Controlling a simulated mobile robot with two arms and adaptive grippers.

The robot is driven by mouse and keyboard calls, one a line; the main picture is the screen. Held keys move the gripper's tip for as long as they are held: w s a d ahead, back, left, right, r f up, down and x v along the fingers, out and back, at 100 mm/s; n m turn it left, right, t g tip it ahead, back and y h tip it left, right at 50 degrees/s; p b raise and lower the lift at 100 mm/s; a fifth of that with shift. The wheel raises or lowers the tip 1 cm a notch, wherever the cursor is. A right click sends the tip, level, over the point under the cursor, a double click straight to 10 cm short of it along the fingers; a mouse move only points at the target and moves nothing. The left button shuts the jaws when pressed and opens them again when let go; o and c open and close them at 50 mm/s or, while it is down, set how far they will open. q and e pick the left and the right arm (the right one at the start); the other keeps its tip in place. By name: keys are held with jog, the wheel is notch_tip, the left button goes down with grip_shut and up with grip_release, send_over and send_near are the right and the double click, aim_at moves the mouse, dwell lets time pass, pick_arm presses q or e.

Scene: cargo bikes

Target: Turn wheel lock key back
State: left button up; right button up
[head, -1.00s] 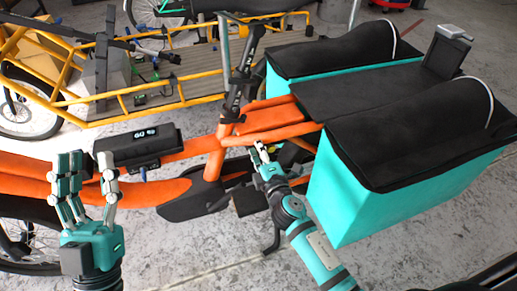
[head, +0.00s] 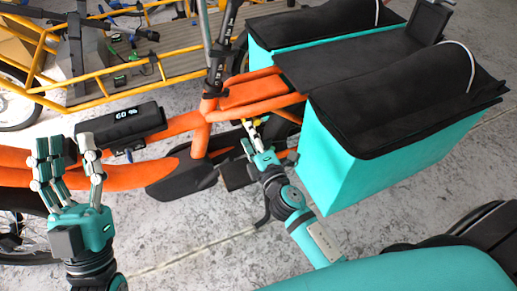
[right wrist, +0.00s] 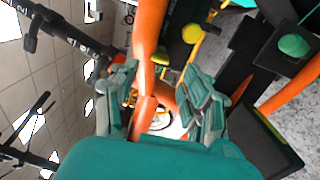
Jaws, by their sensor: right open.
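The orange cargo bike (head: 185,130) stands in front of me in the head view. My right gripper (head: 252,142) is open beside the bike's frame, below the orange rear rack tubes. A small yellow part (head: 257,123) shows just beyond its fingertips. In the right wrist view the open right gripper (right wrist: 160,88) has an orange tube between and beyond its fingers. A yellow round-ended part (right wrist: 192,34) is above the right fingers, apart from them. I cannot tell for sure which yellow part is the lock key. My left gripper (head: 68,152) is open and empty, in front of the frame.
Teal-sided black-topped bags (head: 345,165) flank the rear rack on the right. A black display box (head: 122,122) sits on the frame. A yellow cargo bike (head: 125,70) stands behind. Grey floor (head: 200,235) is clear in front.

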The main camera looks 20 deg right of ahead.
jog(key=s, duration=0.6)
jog(key=shift+s, duration=0.3)
jog(key=shift+d, duration=0.1)
